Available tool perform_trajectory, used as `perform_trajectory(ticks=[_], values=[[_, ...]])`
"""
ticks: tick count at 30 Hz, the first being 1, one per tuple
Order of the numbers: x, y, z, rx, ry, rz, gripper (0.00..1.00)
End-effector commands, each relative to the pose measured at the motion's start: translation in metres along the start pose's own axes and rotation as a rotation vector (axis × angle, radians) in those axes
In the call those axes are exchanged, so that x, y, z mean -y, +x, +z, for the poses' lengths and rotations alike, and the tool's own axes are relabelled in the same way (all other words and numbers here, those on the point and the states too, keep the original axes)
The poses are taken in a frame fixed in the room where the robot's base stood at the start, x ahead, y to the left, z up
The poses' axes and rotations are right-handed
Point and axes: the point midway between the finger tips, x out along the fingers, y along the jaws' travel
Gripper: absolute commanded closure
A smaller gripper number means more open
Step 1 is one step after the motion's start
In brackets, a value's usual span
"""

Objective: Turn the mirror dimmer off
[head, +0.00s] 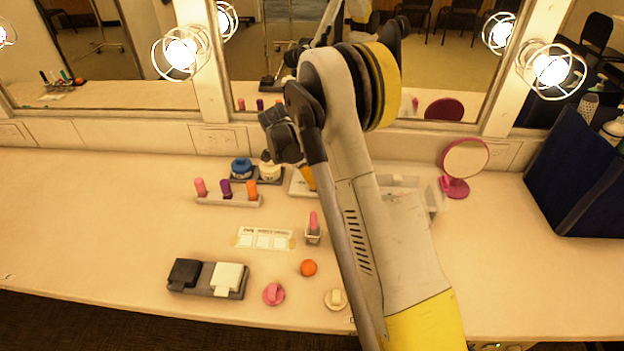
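The mirror lights are on: caged bulbs glow beside the centre mirror, at its left (181,54) and right (551,69). No dimmer can be clearly made out. Pale rectangular plates are set in the low wall strip under the mirrors, one left of centre (218,140) and one at right (502,152), but I cannot tell whether either is the dimmer. My arm rises across the middle of the view and hides part of the counter and wall. Dark parts at its far end seem to be my gripper (281,137), above the back of the counter; its fingers are not clear.
Lipsticks stand in a white rack (229,201). Blue and white jars (241,168) stand behind it. A black-and-white block set (208,279), orange ball (308,268) and pink item (274,294) lie in front. A pink round mirror (466,158) and navy bag (577,175) stand right. The left counter is clear.

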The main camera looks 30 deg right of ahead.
Motion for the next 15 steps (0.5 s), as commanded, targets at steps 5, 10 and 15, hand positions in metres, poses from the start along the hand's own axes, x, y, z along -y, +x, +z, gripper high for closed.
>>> perform_trajectory(ticks=[5,10,15], values=[[0.0,0.0,0.0,0.0,0.0,0.0,0.5],[0.0,0.0,0.0,0.0,-0.001,0.0,0.5],[0.0,-0.012,0.0,0.0,-0.001,-0.001,0.5]])
